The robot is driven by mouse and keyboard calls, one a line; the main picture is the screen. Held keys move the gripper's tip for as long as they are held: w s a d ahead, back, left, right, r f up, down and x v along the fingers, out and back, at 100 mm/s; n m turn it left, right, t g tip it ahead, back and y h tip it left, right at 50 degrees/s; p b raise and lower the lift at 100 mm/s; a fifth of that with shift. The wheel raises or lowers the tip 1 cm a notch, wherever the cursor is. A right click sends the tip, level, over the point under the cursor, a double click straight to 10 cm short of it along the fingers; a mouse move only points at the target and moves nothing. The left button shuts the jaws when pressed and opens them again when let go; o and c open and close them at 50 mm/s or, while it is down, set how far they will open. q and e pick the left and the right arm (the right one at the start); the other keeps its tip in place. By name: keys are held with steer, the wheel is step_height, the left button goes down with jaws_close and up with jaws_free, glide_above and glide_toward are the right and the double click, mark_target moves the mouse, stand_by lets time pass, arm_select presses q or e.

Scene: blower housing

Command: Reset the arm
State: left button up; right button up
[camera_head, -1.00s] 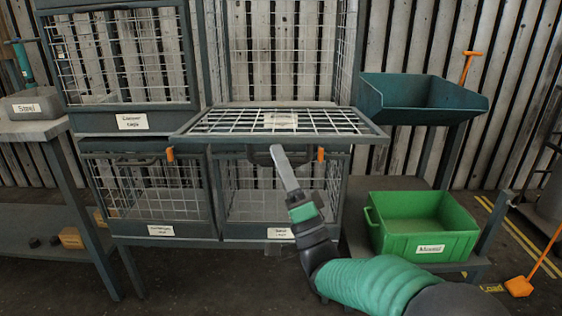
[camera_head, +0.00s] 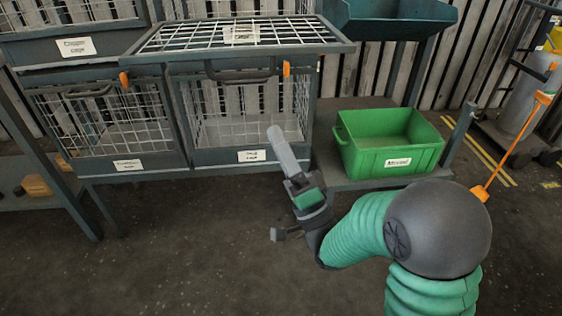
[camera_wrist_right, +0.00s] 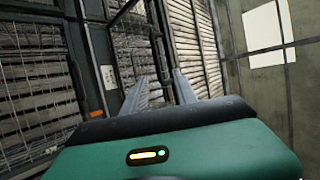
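My right arm reaches in from the lower right in the head view. Its gripper (camera_head: 276,134) points up and away, in front of the lower right corner of the lower right cage (camera_head: 245,128), apart from the handle (camera_head: 240,75) above. In the right wrist view, the two grey fingers (camera_wrist_right: 168,80) stand apart with nothing between them. The head view shows the fingers nearly edge-on, overlapping. My left gripper is in neither view.
A mesh panel (camera_head: 235,35) lies flat and sticks out above the lower cages. A green bin (camera_head: 388,160) stands on a low shelf right of my gripper. A dark teal tray (camera_head: 390,18) sits above it. The floor (camera_head: 180,250) left of my arm is clear.

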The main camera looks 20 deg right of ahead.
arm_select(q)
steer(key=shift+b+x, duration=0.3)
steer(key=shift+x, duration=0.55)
arm_select(e)
steer(key=shift+v, duration=0.85)
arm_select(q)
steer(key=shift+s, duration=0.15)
